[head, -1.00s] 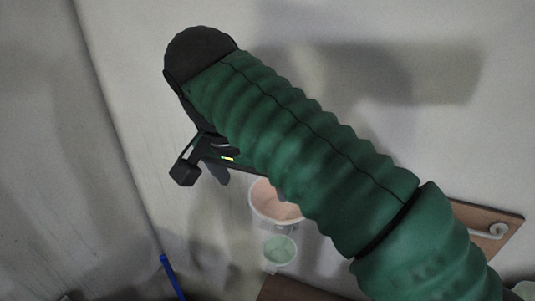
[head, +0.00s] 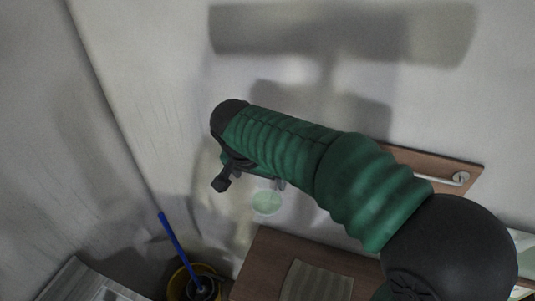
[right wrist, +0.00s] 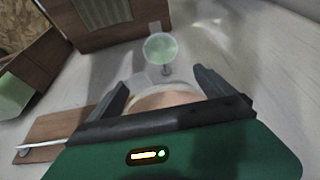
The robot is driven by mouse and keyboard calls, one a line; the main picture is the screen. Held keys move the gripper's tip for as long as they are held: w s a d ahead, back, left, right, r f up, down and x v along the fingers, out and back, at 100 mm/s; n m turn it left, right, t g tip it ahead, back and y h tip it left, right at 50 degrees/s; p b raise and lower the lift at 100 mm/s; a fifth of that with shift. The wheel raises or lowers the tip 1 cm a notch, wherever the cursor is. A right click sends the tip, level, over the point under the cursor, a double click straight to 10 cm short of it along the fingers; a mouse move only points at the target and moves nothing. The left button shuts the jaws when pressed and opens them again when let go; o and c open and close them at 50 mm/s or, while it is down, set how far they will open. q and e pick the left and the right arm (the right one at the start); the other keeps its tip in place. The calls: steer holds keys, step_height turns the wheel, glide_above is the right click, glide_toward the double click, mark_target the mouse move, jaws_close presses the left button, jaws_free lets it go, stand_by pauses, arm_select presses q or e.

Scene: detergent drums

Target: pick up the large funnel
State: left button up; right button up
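The large funnel (right wrist: 167,98) appears to be the pale, pink-orange round thing with a white rim in the right wrist view. It lies between my right gripper's fingers, partly hidden by the gripper body. In the head view my right arm hides it. My right gripper (right wrist: 160,88) is open, its two dark fingers apart on either side of the funnel; I cannot tell whether they touch it. The gripper also shows in the head view (head: 248,182), near the pale wall. A smaller pale green funnel (right wrist: 160,48) is just beyond, also visible in the head view (head: 267,203). My left gripper is out of view.
A brown wooden cabinet (head: 265,252) stands below. A yellow bucket (head: 178,285) and a blue stick (head: 175,235) are at lower left.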

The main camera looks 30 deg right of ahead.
steer(key=shift+a, duration=0.2)
steer(key=shift+c, duration=0.2)
steer(key=shift+w+a+f, duration=0.2)
steer(key=shift+w, duration=0.25)
steer(key=c, duration=0.7)
steer(key=shift+s+d+r, duration=0.1)
steer(key=shift+s+d, duration=0.1)
steer(key=shift+s, duration=0.1)
steer(key=c, duration=1)
steer(key=shift+a, duration=0.1)
jaws_close()
